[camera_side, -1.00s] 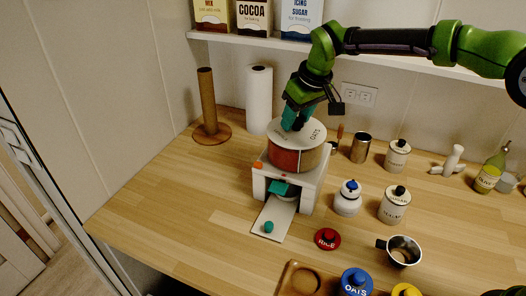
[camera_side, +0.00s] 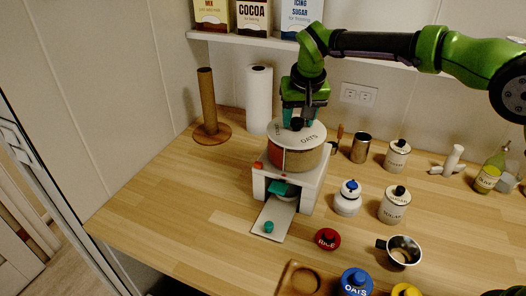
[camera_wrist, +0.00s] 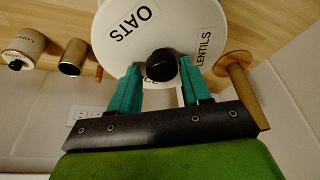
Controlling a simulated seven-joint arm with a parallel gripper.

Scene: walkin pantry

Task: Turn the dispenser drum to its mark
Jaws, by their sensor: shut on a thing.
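The dispenser drum (camera_side: 312,157) sits on a white dispenser body (camera_side: 312,192) on the counter. Its white lid carries the words OATS and LENTILS, and a third label is partly hidden by my fingers in the wrist view (camera_wrist: 130,35). The drum's side shows a red section at left and a tan one at right. A small red dot (camera_side: 283,175) is on the body's front below the drum. My gripper (camera_side: 296,122) points down over the lid, shut on the black centre knob (camera_wrist: 162,64), with one teal finger on each side.
A paper towel roll (camera_side: 259,100) and a brown post (camera_side: 207,105) stand behind left. Canisters (camera_side: 394,205), a red RICE lid (camera_side: 327,238) and a metal cup (camera_side: 402,251) are at right. The counter's front left is clear.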

